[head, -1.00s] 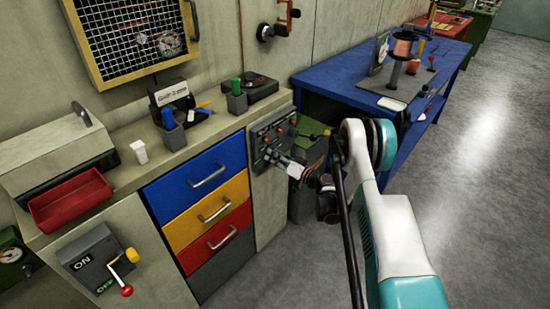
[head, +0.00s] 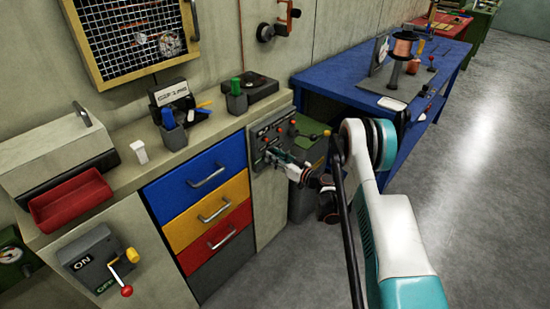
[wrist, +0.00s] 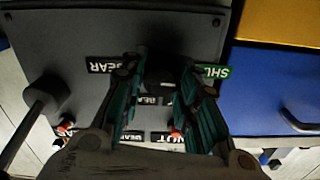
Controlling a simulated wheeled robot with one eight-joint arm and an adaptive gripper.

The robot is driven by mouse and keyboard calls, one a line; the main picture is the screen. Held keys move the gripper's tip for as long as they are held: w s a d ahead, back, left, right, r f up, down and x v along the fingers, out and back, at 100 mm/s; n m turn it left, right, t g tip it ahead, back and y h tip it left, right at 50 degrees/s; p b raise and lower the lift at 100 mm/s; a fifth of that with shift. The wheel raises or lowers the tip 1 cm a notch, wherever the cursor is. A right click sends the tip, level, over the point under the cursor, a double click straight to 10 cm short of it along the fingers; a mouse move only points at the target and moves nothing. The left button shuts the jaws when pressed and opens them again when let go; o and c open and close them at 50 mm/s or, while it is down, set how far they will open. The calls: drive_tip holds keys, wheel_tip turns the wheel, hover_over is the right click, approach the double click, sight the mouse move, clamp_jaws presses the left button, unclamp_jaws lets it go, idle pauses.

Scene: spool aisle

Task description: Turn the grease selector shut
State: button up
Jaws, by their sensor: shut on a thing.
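The grease selector (wrist: 160,80) shows in the wrist view as a dark knob, largely hidden between the fingers. It sits on a dark grey panel (wrist: 70,45). A green label starting "SHU" (wrist: 214,72) lies by the right finger, and a black label that seems to read "BEAR" (wrist: 105,66) lies by the left finger. My gripper (wrist: 158,72) is shut on the knob, with teal fingers on either side. In the head view my gripper (head: 275,157) is at the panel's front, and the knob itself cannot be made out there.
Blue, yellow and red drawers (head: 190,172) stand to the left. A blue workbench (head: 345,78) stands behind to the right. The grey floor (head: 470,180) at right is clear.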

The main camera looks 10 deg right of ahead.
drive_tip(key=o, duration=1.1)
